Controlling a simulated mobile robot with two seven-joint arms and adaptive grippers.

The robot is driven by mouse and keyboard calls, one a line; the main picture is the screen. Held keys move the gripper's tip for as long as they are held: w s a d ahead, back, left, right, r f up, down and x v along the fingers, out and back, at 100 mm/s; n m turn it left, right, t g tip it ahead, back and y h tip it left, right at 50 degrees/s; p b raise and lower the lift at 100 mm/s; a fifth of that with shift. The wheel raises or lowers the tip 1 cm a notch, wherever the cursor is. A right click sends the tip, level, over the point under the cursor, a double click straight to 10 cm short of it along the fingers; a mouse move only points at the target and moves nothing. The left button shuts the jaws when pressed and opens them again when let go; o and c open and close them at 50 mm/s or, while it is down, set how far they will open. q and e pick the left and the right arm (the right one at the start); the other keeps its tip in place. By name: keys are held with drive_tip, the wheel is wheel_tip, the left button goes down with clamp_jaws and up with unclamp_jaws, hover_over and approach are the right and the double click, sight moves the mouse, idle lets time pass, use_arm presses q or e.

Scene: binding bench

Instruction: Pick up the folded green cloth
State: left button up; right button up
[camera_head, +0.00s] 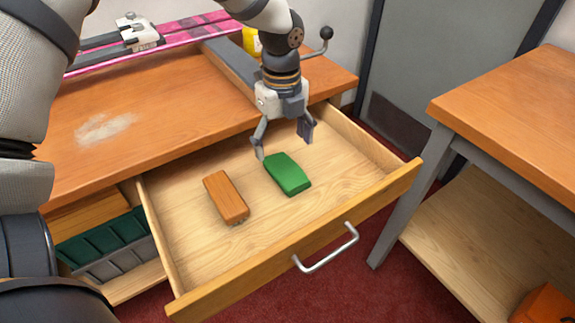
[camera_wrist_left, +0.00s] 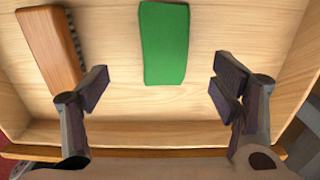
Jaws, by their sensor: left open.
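The folded green cloth (camera_head: 288,174) lies flat in the open drawer, right of the drawer's middle. In the left wrist view the green cloth (camera_wrist_left: 165,43) shows at the top centre, beyond the fingertips and between their lines. My left gripper (camera_head: 284,147) is open and empty above the drawer, just behind the cloth in the head view. Its two fingers also show in the left wrist view (camera_wrist_left: 162,88), spread wide and apart from the cloth. My right gripper is not in view.
A brown wooden brush (camera_head: 226,196) lies in the drawer left of the cloth. The drawer (camera_head: 290,246) has raised walls and a metal handle (camera_head: 327,249) in front. The workbench (camera_head: 150,110) stands behind. Another table (camera_head: 510,110) is at the right. Bare drawer floor surrounds the cloth.

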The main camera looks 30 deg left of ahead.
sight(286, 169)
use_arm(q)
drive_tip(key=f, duration=0.8)
drive_tip(key=shift+w+d+b, duration=0.25)
drive_tip(key=shift+b, duration=0.1)
drive_tip(key=shift+r, duration=0.1)
drive_tip(key=c, duration=1.1)
